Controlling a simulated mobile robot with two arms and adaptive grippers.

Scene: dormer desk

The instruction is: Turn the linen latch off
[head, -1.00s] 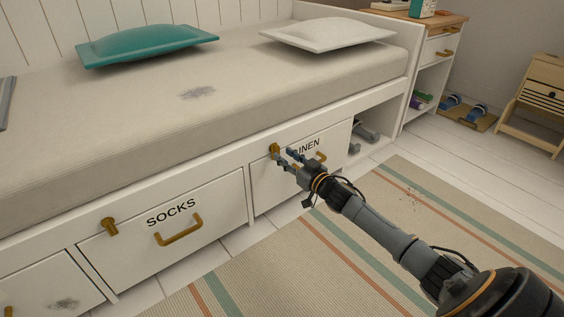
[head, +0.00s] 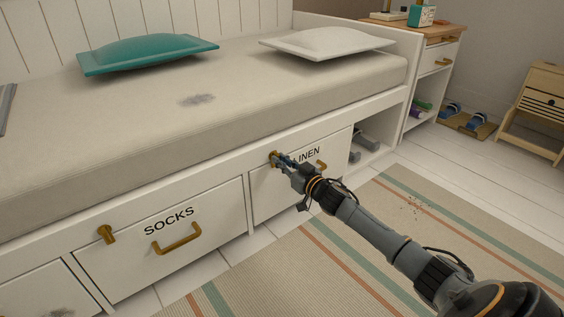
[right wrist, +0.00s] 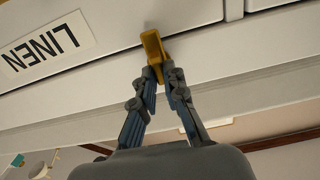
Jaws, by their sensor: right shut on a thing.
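The linen latch (head: 274,155) is a small brass-coloured knob at the upper left of the white LINEN drawer (head: 262,183), below the mattress edge. In the right wrist view the latch (right wrist: 152,45) sticks out between my fingertips, beside the LINEN label (right wrist: 45,47). My right gripper (head: 283,160) is shut on the latch, with a finger on each side of it. In the head view the fingers hide part of the latch and the start of the label. My left gripper is not in view.
The SOCKS drawer (head: 170,245) has its own brass latch (head: 107,234) and handle (head: 178,240). The linen handle (head: 321,165) is partly behind my right gripper. A striped rug (head: 330,260) lies on the floor in front. An open cubby (head: 372,145) is to the right.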

